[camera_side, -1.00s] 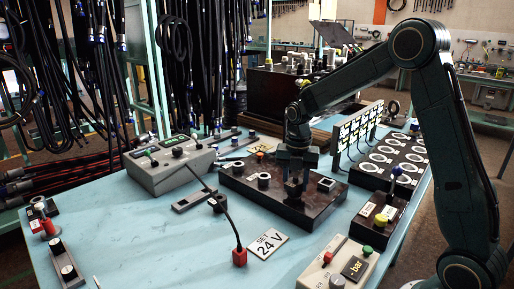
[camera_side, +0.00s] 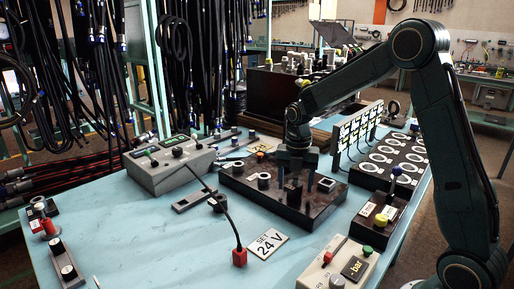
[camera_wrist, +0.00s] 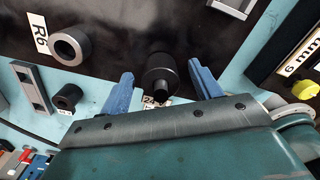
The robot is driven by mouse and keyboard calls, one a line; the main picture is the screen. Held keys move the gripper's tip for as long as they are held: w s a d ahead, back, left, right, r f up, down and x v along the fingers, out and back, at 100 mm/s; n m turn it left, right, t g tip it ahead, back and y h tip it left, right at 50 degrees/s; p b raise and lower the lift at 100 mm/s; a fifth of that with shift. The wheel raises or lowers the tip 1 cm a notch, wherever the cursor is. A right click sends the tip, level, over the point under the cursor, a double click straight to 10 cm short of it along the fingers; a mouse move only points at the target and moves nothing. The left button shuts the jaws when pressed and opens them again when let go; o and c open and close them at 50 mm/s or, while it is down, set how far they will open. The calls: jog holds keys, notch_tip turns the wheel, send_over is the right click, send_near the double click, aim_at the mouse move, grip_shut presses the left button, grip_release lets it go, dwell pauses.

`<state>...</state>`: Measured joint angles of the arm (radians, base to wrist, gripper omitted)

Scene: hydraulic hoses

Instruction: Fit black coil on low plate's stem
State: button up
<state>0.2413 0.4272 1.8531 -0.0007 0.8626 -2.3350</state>
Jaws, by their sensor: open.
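The low plate (camera_side: 233,184) is a dark slab on the blue table. A black coil (camera_side: 293,190) stands upright on it, below my gripper. In the wrist view the black coil (camera_wrist: 160,68) is a dark cylinder with a narrower black stem end (camera_wrist: 161,89) showing at its near end; it appears to sit around the stem. My gripper (camera_side: 298,177) points down over the plate. In the wrist view its blue fingers (camera_wrist: 162,88) are open, one on each side of the coil, with gaps on both sides. The coil's lower edge is hard to see.
A grey ring (camera_wrist: 70,46) stands on the plate by the R6 label. A small dark ring (camera_side: 218,203) and a grey bar (camera_side: 194,201) lie on the table. The 24 V card (camera_side: 267,242) lies in front.

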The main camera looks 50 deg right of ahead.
notch_tip(320, 180, up, 13)
jog(key=shift+r, duration=0.2)
dwell(0.4)
dwell(0.5)
